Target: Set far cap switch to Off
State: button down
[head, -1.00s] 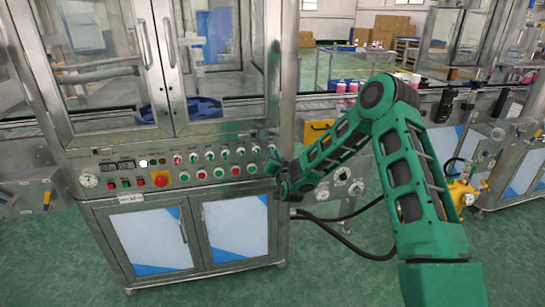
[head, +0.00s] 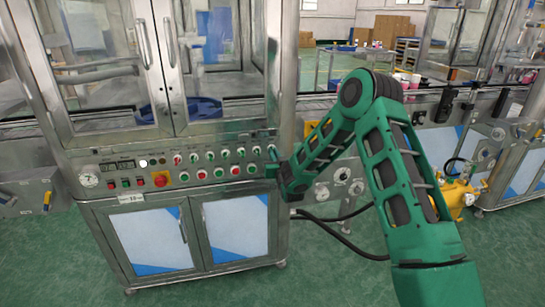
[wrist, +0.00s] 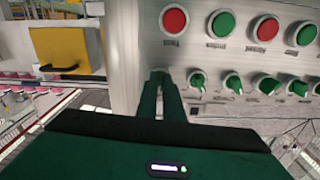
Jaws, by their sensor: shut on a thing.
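The control panel (head: 128,168) on the steel machine carries a row of green rotary switches (head: 225,153) above several red and green push buttons. My gripper (wrist: 162,76) is at the panel's right end in the head view, at the end switch of that row. In the wrist view, its two green fingers are close together and shut on that end switch, the far cap switch, whose knob they mostly hide. The neighbouring switch (wrist: 197,80) stands clear beside the fingers. The set position of the gripped switch cannot be read.
In the wrist view, red and green buttons (wrist: 222,24) sit above the switches, and a yellow box (wrist: 68,50) stands to the left. In the head view, a steel post borders the panel's right end. Black hoses (head: 335,232) run near the floor.

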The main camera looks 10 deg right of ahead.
jog(key=n, duration=0.7)
jog(key=shift+d, duration=0.1)
dwell(0.5)
jog(key=c, duration=1.9)
grip_release()
